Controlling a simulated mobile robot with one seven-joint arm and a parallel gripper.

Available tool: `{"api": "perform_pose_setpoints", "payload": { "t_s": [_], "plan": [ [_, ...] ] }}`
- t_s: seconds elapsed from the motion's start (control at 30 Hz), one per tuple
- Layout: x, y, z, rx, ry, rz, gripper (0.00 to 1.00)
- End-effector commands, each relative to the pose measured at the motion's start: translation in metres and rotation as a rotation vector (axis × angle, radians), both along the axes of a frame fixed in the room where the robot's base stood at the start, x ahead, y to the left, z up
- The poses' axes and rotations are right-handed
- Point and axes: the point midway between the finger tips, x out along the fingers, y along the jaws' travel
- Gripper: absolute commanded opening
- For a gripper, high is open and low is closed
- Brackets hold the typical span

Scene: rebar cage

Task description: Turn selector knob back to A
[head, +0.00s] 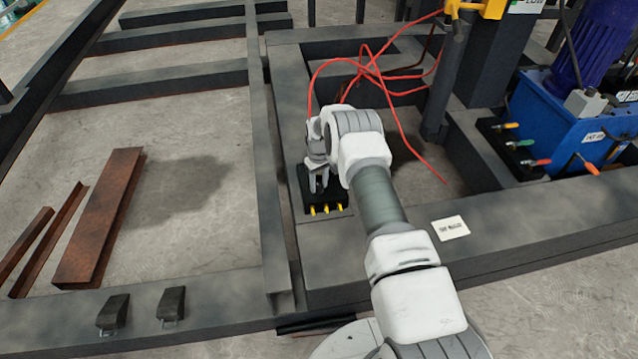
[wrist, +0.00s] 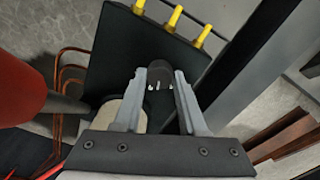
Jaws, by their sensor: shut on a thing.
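The selector knob (wrist: 158,74) is a dark round knob on a black box in the wrist view. My gripper (wrist: 160,78) has its two grey fingers on either side of the knob and is shut on it. White marks show on the knob's near side; I cannot read a letter A or tell which position it points to. In the head view, my gripper (head: 318,184) is over the black box (head: 334,197), and my arm hides the knob there.
Several yellow fittings (head: 326,209) stick out of the box's near edge. Red cables (head: 372,72) loop behind my wrist. A blue unit (head: 560,125) with coloured levers stands right. Rusty steel pieces (head: 100,215) lie left on the floor. A white card (head: 451,228) lies on the frame.

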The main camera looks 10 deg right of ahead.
Motion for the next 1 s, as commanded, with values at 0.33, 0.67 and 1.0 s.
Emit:
{"api": "perform_pose_setpoints", "payload": {
  "t_s": [0.33,0.67,1.0],
  "plan": [
    [-0.0003,0.0002,0.0002,0.001,0.001,0.021,0.00],
    [-0.0003,0.0001,0.0001,0.001,0.001,0.020,0.66],
    [0.0001,0.0000,0.0019,0.000,0.000,0.019,0.71]
  ]
}}
